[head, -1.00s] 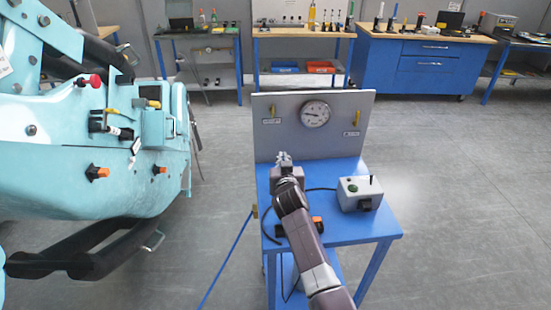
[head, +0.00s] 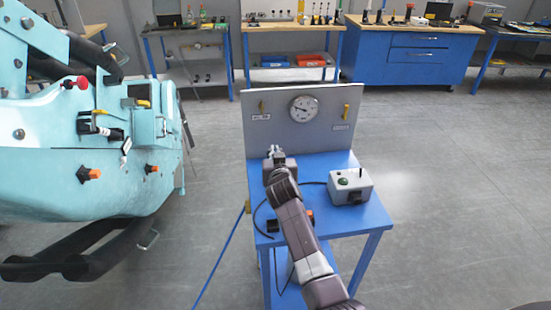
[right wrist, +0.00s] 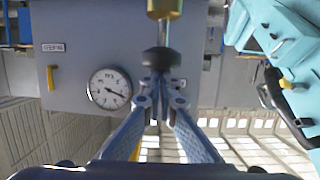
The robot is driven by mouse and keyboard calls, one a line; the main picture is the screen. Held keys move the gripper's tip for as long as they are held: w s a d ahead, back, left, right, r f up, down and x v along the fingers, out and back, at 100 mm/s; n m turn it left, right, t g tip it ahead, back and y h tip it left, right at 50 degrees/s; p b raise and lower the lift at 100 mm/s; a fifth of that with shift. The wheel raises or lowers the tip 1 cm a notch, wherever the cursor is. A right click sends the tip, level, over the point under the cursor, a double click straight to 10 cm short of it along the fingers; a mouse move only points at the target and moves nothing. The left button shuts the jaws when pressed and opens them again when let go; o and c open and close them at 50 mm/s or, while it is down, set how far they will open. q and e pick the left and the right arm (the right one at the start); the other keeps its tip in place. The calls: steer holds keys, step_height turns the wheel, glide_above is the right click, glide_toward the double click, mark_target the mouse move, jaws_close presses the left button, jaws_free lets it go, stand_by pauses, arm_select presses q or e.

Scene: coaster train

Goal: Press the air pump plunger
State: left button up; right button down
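The air pump shows in the right wrist view as a brass cylinder (right wrist: 164,8) with a thin rod and a black plunger knob (right wrist: 161,59). My right gripper (right wrist: 160,86) has its fingertips drawn together right at the knob; whether they touch it I cannot tell. In the head view my right gripper (head: 274,152) is over the back left of the blue bench (head: 345,222), and the pump is hidden behind it. The round white gauge (head: 304,108) is on the grey panel (head: 275,135) and also shows in the right wrist view (right wrist: 109,89). My left gripper is out of view.
A grey control box (head: 350,187) with a green button stands on the bench's right side. A small orange-and-black switch (head: 309,216) is near my right arm. A large turquoise coaster car (head: 75,165) fills the left. The floor to the right is clear.

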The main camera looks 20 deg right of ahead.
arm_select(q)
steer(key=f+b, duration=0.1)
steer(key=b, duration=0.1)
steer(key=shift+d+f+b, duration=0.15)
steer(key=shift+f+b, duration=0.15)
steer(key=shift+b, duration=0.05)
arm_select(e)
steer(key=r+v, duration=0.1)
steer(key=v, duration=0.9)
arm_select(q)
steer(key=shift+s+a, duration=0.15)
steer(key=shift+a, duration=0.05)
